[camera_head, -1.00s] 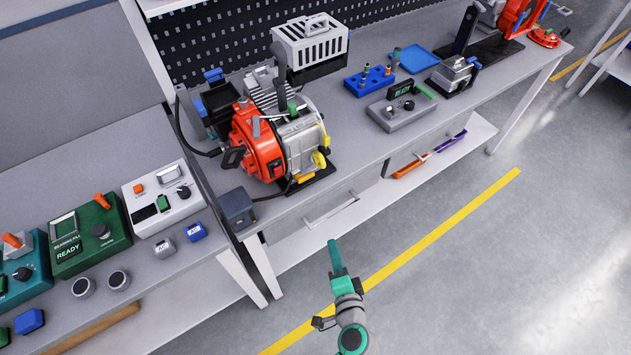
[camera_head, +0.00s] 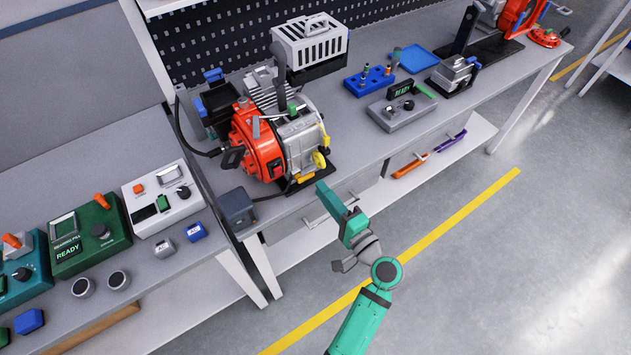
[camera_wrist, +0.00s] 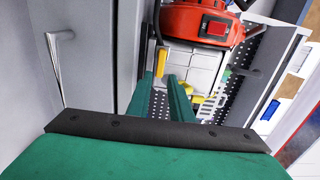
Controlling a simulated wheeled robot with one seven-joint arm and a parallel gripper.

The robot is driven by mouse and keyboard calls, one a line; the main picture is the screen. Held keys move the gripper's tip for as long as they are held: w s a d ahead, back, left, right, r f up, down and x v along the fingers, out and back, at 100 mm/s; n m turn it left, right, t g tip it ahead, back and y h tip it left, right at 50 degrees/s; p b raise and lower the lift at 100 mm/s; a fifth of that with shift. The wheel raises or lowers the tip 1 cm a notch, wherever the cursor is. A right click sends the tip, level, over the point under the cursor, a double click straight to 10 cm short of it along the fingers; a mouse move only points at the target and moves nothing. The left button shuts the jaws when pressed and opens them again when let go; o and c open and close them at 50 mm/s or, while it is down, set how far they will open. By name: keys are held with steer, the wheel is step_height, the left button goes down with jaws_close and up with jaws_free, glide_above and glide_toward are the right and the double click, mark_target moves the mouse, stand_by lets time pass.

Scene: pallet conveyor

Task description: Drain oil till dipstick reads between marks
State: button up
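The engine has a red housing (camera_head: 258,148) and a grey metal block (camera_head: 302,142), and stands on the bench. A yellow knob-like part (camera_head: 320,160) is on its right side, and a yellow part (camera_head: 304,178) is low at its base. I cannot tell which is the dipstick or drain, and no oil level is readable. My gripper (camera_head: 322,187) is in front of the bench edge, just below and right of the engine, apart from it. In the wrist view my gripper (camera_wrist: 160,75) has a gap between its green fingers with nothing in it. The red housing (camera_wrist: 200,22) shows beyond.
A small dark box (camera_head: 236,209) stands left of the engine. A grey control box (camera_head: 400,108) marked READY and a blue block with fittings (camera_head: 369,80) are to the right. A drawer handle (camera_head: 331,207) projects below the bench top. The floor at right is clear.

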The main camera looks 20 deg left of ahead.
mark_target(311, 177)
steer(key=shift+x, duration=2.3)
jaws_close()
